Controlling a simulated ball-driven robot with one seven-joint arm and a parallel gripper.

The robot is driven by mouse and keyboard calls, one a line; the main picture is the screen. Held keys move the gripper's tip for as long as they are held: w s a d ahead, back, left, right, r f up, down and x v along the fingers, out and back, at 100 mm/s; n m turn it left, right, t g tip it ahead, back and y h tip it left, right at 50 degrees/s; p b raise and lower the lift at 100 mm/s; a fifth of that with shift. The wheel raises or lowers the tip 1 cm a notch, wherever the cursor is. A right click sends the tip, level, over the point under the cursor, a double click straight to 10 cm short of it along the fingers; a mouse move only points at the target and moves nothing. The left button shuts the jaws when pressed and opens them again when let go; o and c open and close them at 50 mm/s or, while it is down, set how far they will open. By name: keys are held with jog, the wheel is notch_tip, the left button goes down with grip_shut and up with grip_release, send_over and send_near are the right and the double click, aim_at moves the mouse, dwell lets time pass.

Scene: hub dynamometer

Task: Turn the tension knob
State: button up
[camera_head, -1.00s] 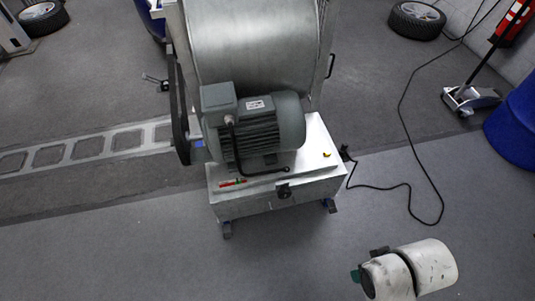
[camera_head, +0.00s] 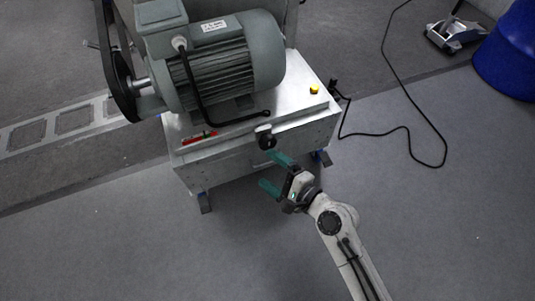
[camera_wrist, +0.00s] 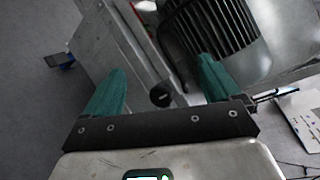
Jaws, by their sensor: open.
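The black tension knob (camera_head: 266,140) sits on the front edge of the metal base below the grey motor. In the wrist view the knob (camera_wrist: 160,95) shows between and beyond the two teal fingers. My gripper (camera_head: 275,172) is open, just in front of the base and a little below the knob in the head view. The fingers are apart and hold nothing. In the wrist view my gripper (camera_wrist: 160,90) spans left and right of the knob, without visible contact.
The grey motor (camera_head: 225,65) stands on the metal base (camera_head: 295,110), with a bent black rod (camera_head: 205,115) in front of it. A yellow button (camera_head: 314,88) is at the right. A black cable (camera_head: 405,85) and blue barrel (camera_head: 510,55) lie farther right. The front floor is clear.

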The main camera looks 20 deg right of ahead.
aim_at(269, 146)
jog(key=w+d+f+m+t+h+b, duration=0.2)
jog(key=d+f+m+h+b, duration=0.1)
jog(key=f+m+b, duration=0.3)
jog(key=w+d+f+m+t+h+b, duration=0.2)
jog(key=w+f+m+h+b, duration=0.15)
jog(key=f+m, duration=0.4)
jog(key=shift+m, duration=0.65)
jog(key=w, duration=0.3)
jog(key=w+r, duration=0.1)
jog(key=w, duration=0.6)
jog(key=shift+d+r, duration=0.15)
jog(key=shift+c, duration=0.2)
jog(key=c, duration=0.9)
